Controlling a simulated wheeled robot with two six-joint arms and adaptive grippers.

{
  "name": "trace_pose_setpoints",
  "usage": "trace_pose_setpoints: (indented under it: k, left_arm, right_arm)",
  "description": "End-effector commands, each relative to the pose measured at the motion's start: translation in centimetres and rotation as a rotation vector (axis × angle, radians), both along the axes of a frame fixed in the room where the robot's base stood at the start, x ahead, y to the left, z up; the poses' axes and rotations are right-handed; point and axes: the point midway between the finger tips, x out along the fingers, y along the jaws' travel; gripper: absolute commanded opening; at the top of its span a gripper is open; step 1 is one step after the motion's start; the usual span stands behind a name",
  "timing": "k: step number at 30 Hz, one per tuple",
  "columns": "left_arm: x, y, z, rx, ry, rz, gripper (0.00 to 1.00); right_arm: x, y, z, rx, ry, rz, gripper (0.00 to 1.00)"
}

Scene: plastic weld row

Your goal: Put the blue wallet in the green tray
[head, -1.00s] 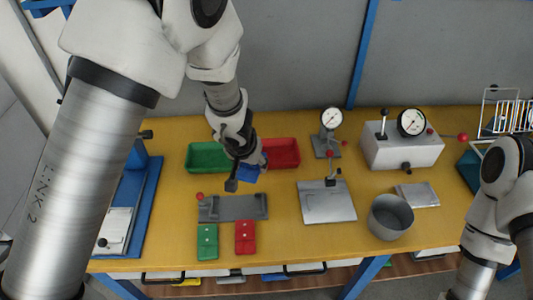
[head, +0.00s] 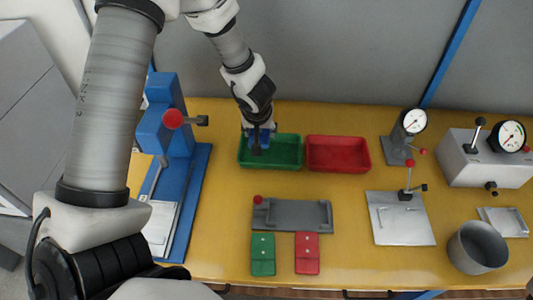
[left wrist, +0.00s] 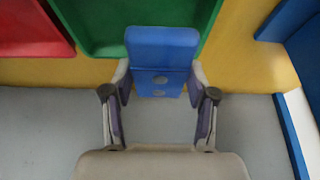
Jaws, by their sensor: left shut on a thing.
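My left gripper (head: 259,132) is shut on the blue wallet (head: 266,138) and holds it over the left part of the green tray (head: 286,152). In the left wrist view the wallet (left wrist: 162,48) sits between the two fingers, with the green tray (left wrist: 95,22) behind it. The gripper partly hides the wallet in the head view, and I cannot tell how high it is above the tray floor. The tray looks otherwise empty. My right gripper is not in view.
A red tray (head: 338,153) stands right beside the green one. A blue press (head: 172,130) stands close on the left. A grey fixture (head: 292,215) and green (head: 263,254) and red (head: 307,253) blocks lie in front. A gauge stand (head: 402,140) stands farther right.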

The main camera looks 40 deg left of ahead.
Motion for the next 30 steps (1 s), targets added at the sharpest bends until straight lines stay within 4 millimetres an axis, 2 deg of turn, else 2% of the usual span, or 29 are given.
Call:
trace_pose_setpoints:
  k: [1,3,8,12,23,24,26,30]
  left_arm:
    - [0.0,0.0,-2.2,0.001,0.003,-0.002,0.17]
    - [0.0,-0.1,-3.7,0.001,0.003,-0.002,0.17]
    - [0.1,-0.1,-5.6,0.0,0.001,-0.003,0.17]
    - [0.1,-0.1,-8.1,0.001,0.002,-0.004,0.17]
    - [0.1,-0.1,-8.4,0.0,0.001,-0.004,0.17]
    - [0.1,-0.1,-8.4,0.0,0.001,-0.003,0.61]
    - [0.1,-0.1,-8.4,0.0,0.001,-0.003,0.82]
    - [0.1,-0.1,-8.4,0.0,0.001,-0.003,0.82]
  right_arm:
    - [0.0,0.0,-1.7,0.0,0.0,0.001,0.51]
    - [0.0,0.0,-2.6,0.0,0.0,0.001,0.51]
    - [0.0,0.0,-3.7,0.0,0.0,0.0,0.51]
    - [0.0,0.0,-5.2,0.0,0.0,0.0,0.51]
    - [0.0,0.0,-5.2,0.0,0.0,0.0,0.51]
    - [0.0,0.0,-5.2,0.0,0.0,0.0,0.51]
    - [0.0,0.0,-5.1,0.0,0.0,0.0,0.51]
    - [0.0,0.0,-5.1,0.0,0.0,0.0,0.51]
